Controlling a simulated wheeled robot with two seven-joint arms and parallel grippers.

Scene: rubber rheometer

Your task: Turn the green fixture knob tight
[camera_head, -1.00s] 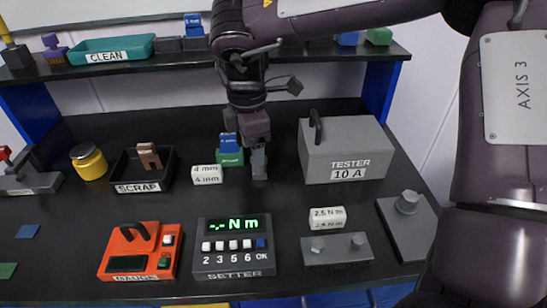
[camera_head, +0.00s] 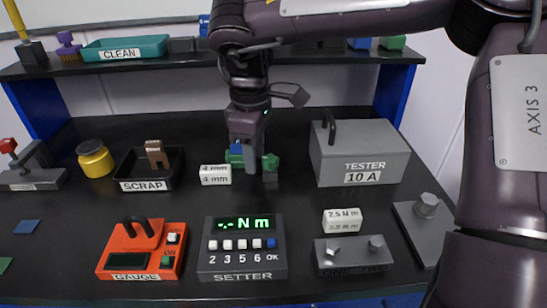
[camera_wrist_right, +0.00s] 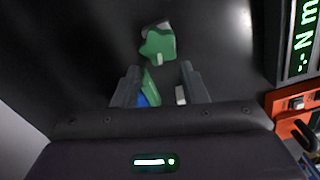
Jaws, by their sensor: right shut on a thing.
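The green fixture (camera_head: 235,157) with a blue part stands mid-table, partly hidden behind my right gripper (camera_head: 250,165). Its green star-shaped knob (camera_head: 270,162) shows just right of the fingers, over a small grey block. The right wrist view shows the knob (camera_wrist_right: 158,43) beyond the fingertips, with nothing gripping it. There my right gripper (camera_wrist_right: 158,75) has one finger on each side of the fixture's blue and green body (camera_wrist_right: 150,88). It is shut on that body; the exact contact is hard to see. My left gripper is not in view.
A white 4 mm block (camera_head: 215,175) and the scrap tray (camera_head: 130,185) lie to the left. The grey tester (camera_head: 325,165) stands to the right. The setter (camera_head: 242,262) and orange gauge (camera_head: 145,250) are in front. Dark table between the fixture and setter is clear.

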